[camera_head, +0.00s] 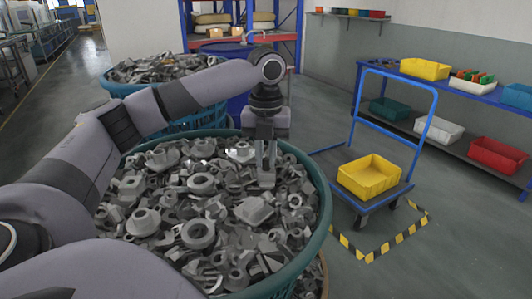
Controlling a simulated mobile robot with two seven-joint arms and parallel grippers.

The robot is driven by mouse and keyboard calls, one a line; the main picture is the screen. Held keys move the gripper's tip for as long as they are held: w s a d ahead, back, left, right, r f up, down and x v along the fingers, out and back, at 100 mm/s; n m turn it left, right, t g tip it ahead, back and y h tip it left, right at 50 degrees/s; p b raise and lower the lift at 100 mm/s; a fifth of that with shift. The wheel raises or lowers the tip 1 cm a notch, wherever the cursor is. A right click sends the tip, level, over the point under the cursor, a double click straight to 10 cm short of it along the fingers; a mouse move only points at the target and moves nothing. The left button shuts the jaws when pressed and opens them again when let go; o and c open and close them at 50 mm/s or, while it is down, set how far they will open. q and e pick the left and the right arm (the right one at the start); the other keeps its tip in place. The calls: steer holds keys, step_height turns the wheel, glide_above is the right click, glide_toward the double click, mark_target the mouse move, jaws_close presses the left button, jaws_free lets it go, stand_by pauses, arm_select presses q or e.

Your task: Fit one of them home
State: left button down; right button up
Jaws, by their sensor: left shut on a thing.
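A large round teal basket (323,205) is heaped with grey metal parts, such as rings (198,234), flanges and blocks. My left gripper (266,168) points down over the right part of the heap. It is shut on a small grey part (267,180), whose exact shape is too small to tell. I cannot tell if this part still touches the heap. A yellow bin (369,178) sits on a blue-handled trolley to the right, and it looks empty. My right gripper is not in view.
A second basket (125,88) of similar parts stands behind. A blue bench (447,84) at the right holds bins, with a red bin (497,155) on its lower shelf. The trolley's blue handle (424,125) rises behind the yellow bin. Striped tape (397,238) marks the floor.

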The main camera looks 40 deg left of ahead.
mark_target(267, 159)
arm_select(q)
steer(key=shift+s+f, duration=0.1)
steer(key=shift+f, duration=0.4)
stand_by(1.3)
steer(key=c, duration=1)
jaws_free()
step_height(267, 159, up, 8)
steer(key=shift+d+f, duration=0.1)
steer(key=shift+f, duration=0.15)
